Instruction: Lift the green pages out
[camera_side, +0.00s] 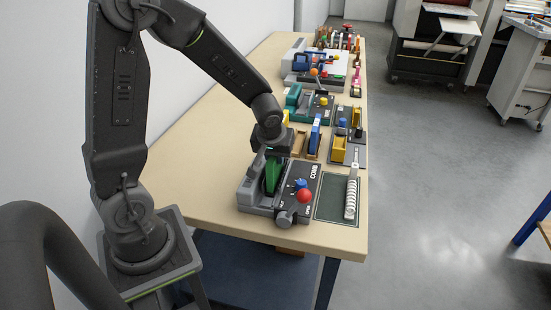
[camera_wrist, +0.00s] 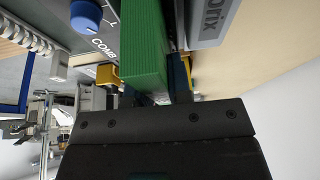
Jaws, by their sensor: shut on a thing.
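The green pages (camera_side: 271,175) stand upright at the grey and black comb binding machine (camera_side: 262,209) near the table's front end. My gripper (camera_side: 269,152) is above the machine, pointing down, shut on the top of the green pages. In the wrist view the green pages (camera_wrist: 143,40) run away from my gripper (camera_wrist: 156,88) as a thick ridged green block, beside the machine's grey body (camera_wrist: 208,22). The lower edge of the pages is hidden, so I cannot tell whether they still touch the machine.
The machine has a red ball knob (camera_side: 304,196) and a blue dial (camera_side: 300,183). A dark green mat (camera_side: 331,209) with a white coil (camera_side: 350,199) lies to its right. Yellow holders (camera_side: 338,149) and other machines stand behind. The table's front edge is close.

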